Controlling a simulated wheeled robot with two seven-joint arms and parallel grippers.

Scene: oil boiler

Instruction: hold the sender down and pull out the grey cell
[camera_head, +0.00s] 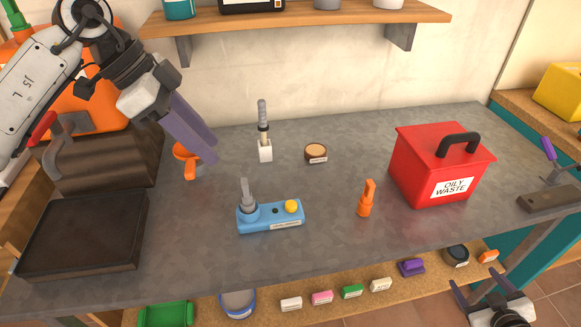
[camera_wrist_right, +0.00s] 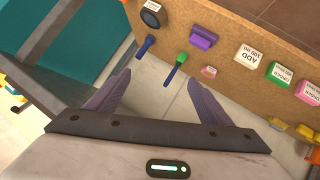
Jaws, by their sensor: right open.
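A blue box (camera_head: 270,217) with a yellow button and a label, seemingly the sender, lies near the front middle of the grey table. An upright grey piece (camera_head: 247,194), seemingly the grey cell, stands in its left end. My left gripper (camera_head: 211,151) hangs above the table, left of and behind the blue box and apart from it. Its purple fingers overlap in view, so its opening is unclear. My right gripper (camera_head: 484,281) is low at the front right, off the table edge. It is open and empty in the right wrist view (camera_wrist_right: 160,82).
A red oily-waste bin (camera_head: 437,170) stands on the right. An orange piece (camera_head: 367,198), a round tin (camera_head: 316,153) and a grey rod in a white block (camera_head: 265,150) stand on the table. A dark tray (camera_head: 82,235) lies left. A lower shelf (camera_head: 330,312) holds several small items.

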